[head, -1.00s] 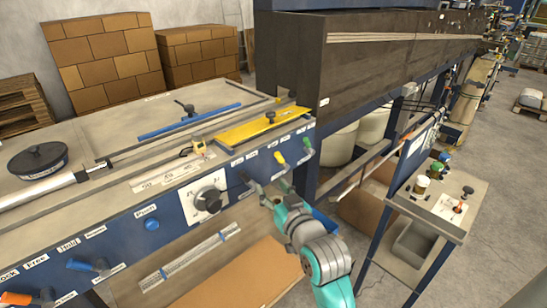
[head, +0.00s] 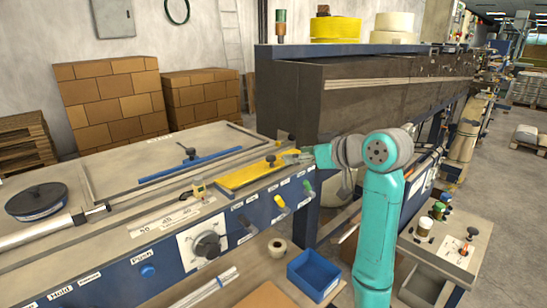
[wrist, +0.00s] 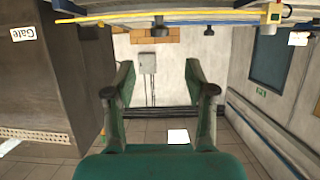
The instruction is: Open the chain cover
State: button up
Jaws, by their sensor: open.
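A flat yellow cover (head: 250,175) with a black knob (head: 270,159) lies on the machine's top, near its right end; it looks like the chain cover. It lies flat. My gripper (head: 288,157) is beside the cover's right end, close to the knob, and looks small and partly hidden by my arm in the head view. In the wrist view, my gripper's two green fingers (wrist: 159,95) stand wide apart with nothing between them. A yellow edge (wrist: 200,16) runs along the top of that view, beyond the fingertips. I cannot tell whether the gripper touches the cover.
A blue bar with a knob (head: 190,163) lies left of the cover. The dark machine housing (head: 300,95) rises behind. Levers (head: 281,203) and a dial (head: 207,245) line the front panel. A blue bin (head: 313,275) sits below. A control stand (head: 450,240) stands at right.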

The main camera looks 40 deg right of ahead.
aim_at(272, 156)
jog(key=x, duration=1)
jog(key=shift+w+f, duration=0.15)
jog(key=shift+w, duration=0.15)
grip_shut()
